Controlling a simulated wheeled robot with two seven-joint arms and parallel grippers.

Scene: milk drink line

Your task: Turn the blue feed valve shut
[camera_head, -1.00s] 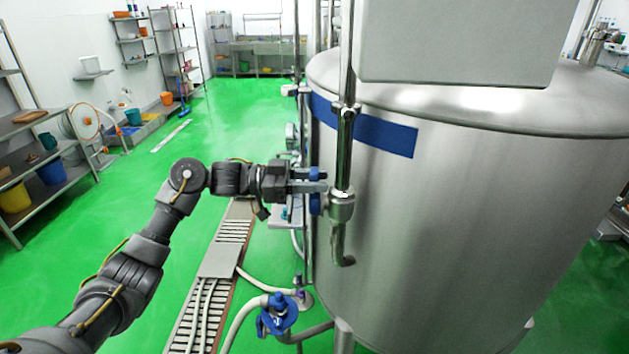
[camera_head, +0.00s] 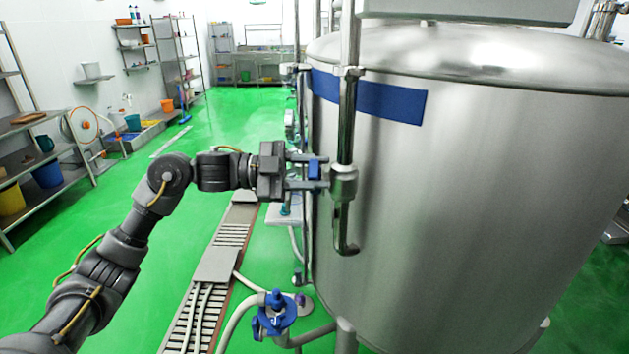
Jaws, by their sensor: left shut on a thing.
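The blue feed valve handle (camera_head: 314,169) sits on the pipework at the left side of the steel tank, just left of a vertical steel pipe (camera_head: 346,120). My left gripper (camera_head: 312,172) reaches in from the left and is shut on the blue handle. One finger shows above the handle and one below. The far side of the handle and its stem are hidden behind the fingers and the pipe. My right gripper is not in view.
The large steel tank (camera_head: 450,190) with a blue band (camera_head: 395,103) fills the right. A blue pump-like fitting (camera_head: 273,315) with hoses stands low on the floor. A drain grate (camera_head: 230,235) runs under my left arm. Green floor (camera_head: 235,115) lies open behind.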

